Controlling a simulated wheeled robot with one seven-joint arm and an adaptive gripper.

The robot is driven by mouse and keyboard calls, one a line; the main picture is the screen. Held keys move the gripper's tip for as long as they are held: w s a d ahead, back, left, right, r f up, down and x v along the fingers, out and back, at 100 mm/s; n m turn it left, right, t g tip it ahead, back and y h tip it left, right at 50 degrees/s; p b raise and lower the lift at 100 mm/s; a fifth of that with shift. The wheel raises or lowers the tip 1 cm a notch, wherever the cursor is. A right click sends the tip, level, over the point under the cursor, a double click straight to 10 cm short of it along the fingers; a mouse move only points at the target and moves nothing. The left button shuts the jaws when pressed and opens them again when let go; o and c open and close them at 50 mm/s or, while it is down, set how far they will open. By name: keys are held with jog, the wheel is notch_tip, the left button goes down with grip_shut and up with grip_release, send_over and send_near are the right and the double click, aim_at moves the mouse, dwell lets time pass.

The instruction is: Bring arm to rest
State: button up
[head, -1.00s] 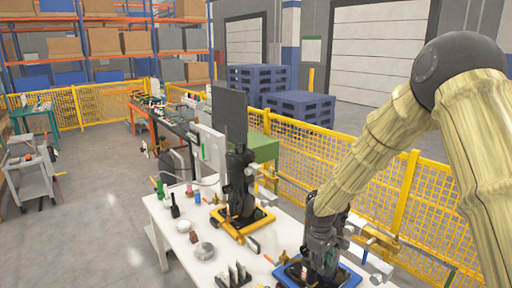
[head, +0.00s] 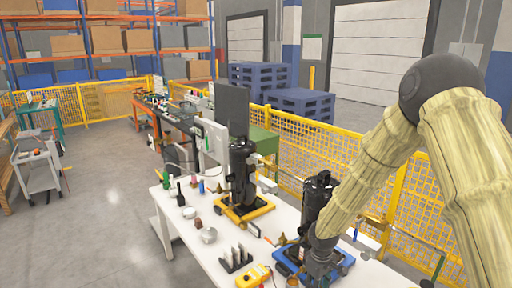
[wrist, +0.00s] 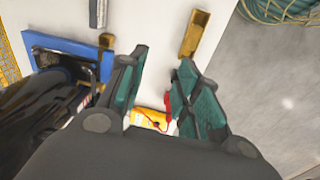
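My gripper (wrist: 163,62) is open in the wrist view, its two dark green-padded fingers apart with nothing between them. It hangs over the white table. In the head view my arm reaches down from the right to my gripper (head: 322,262), in front of the black compressor (head: 316,196) on the blue pallet (head: 346,262). The fingers are hard to make out there. In the wrist view the black compressor (wrist: 35,115) and blue pallet (wrist: 103,66) lie left of the fingers. I cannot tell whether they touch.
A yellow device (head: 252,276) lies at the table's near edge. A second compressor (head: 242,172) stands on a yellow pallet (head: 232,216). A brass block (wrist: 195,33) lies beyond the fingers. Yellow mesh fencing (head: 300,150) runs behind the table.

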jog(key=s+a+f+m+g+y, duration=0.1)
jog(key=s+a+f+m, duration=0.1)
jog(key=s+f, duration=0.65)
jog(key=s+a+f+m+y, duration=0.1)
jog(key=s+f, duration=0.5)
jog(key=s, duration=0.6)
jog(key=s+d+f+m+h, duration=0.1)
jog(key=s+d+f+m, duration=0.15)
jog(key=s, duration=0.85)
jog(key=s+d+f+m, duration=0.2)
jog(key=s+d, duration=0.1)
jog(key=s, duration=0.7)
notch_tip(320, 180, down, 13)
jog(key=b, duration=1.3)
jog(key=shift+r+h, duration=0.15)
jog(key=shift+h, duration=0.15)
